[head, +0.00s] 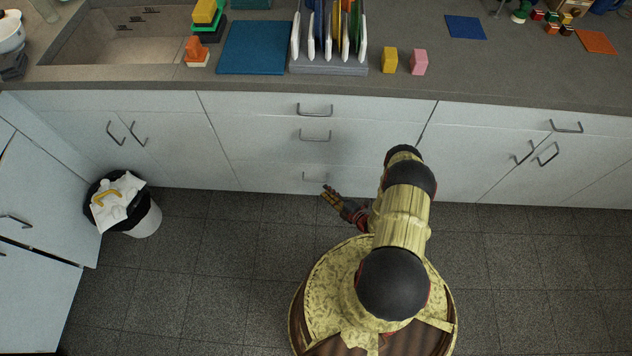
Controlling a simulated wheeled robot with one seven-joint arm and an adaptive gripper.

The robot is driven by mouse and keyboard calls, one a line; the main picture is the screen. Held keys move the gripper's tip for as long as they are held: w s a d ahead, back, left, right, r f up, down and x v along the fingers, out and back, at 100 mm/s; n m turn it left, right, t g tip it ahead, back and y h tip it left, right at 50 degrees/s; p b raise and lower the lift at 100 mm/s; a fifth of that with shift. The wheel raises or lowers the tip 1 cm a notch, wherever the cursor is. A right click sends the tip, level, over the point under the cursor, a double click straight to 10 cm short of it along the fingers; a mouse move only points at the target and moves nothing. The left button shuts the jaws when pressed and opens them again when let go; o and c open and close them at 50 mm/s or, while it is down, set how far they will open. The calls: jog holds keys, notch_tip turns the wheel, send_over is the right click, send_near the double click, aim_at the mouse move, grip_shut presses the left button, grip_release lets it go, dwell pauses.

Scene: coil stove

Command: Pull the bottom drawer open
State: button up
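The bottom drawer (268,176) is the lowest front in the white cabinet's middle stack, and it looks shut. Its thin grey handle (315,179) shows near the middle of its front. My gripper (328,191) is low in front of this drawer, just below and right of the handle in the picture. A small gap seems to show between fingertips and handle, but I cannot tell the true distance. The fingers are small and seen from above, so whether they are open or shut is unclear.
Two shut drawers (264,141) sit above it. A white bin with a black liner (147,222) stands at the left. The counter (470,76) above holds a dish rack (328,66) and blocks. The tiled floor (230,270) left of my base is clear.

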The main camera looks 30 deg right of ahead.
jog(key=shift+n+t, duration=0.3)
jog(key=x, duration=0.2)
jog(key=b+x, duration=0.1)
jog(key=x, duration=0.2)
jog(key=r+b+x, duration=0.1)
jog(key=x, duration=0.1)
jog(key=shift+w+a, duration=0.25)
jog(key=shift+w, duration=0.2)
jog(key=shift+c, duration=0.7)
grip_shut()
